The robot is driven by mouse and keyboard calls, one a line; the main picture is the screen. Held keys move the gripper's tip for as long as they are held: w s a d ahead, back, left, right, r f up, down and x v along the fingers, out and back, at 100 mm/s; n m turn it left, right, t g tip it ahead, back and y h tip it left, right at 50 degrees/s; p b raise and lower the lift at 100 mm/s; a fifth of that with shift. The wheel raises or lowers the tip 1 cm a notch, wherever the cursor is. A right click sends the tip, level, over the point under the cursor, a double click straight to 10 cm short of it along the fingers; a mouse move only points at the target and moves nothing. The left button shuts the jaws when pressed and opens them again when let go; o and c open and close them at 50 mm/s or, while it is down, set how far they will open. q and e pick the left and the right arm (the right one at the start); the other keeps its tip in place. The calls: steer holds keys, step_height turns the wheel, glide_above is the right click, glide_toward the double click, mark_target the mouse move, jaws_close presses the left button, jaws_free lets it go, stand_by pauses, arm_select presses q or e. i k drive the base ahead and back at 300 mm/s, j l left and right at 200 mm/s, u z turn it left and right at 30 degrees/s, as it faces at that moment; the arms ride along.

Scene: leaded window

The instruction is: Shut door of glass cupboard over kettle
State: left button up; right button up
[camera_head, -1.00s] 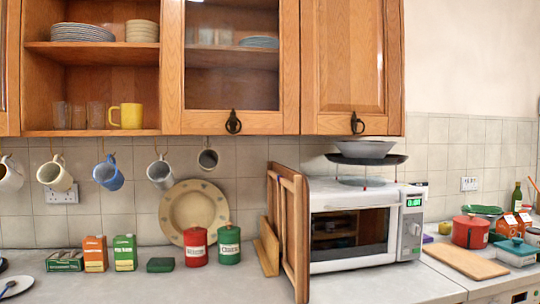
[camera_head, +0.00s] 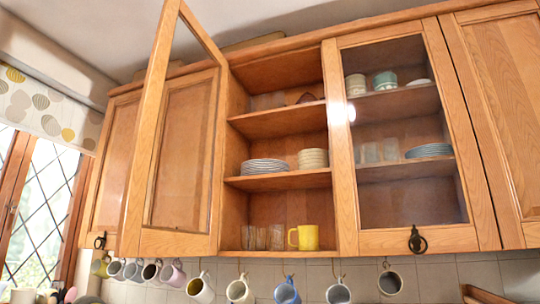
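The open glass door (camera_head: 140,150) of the wall cupboard stands swung out on the left side of its compartment. Its wooden frame surrounds a clear pane, through which a solid cupboard door shows. The open cupboard (camera_head: 280,125) shows stacked plates, bowls, several glasses and a yellow mug on its shelves. A second glass door (camera_head: 410,140), to the right, is shut and has a dark ring handle. Neither of my grippers is in view. The kettle is not visible.
Several mugs (camera_head: 287,290) hang on hooks under the cupboards. A leaded window (camera_head: 40,210) with a patterned blind (camera_head: 45,105) is at the left. Solid wooden doors (camera_head: 500,100) continue on the right. The worktop is almost wholly out of view.

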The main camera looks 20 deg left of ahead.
mark_target(134, 238)
steer(key=u, duration=0.2)
steer(key=i+j, duration=0.1)
steer(key=j, duration=0.3)
steer(key=i+j+z, duration=0.1)
steer(key=j, duration=0.3)
steer(key=i+j, duration=0.1)
steer(key=j, duration=0.75)
steer(key=i+z, duration=0.05)
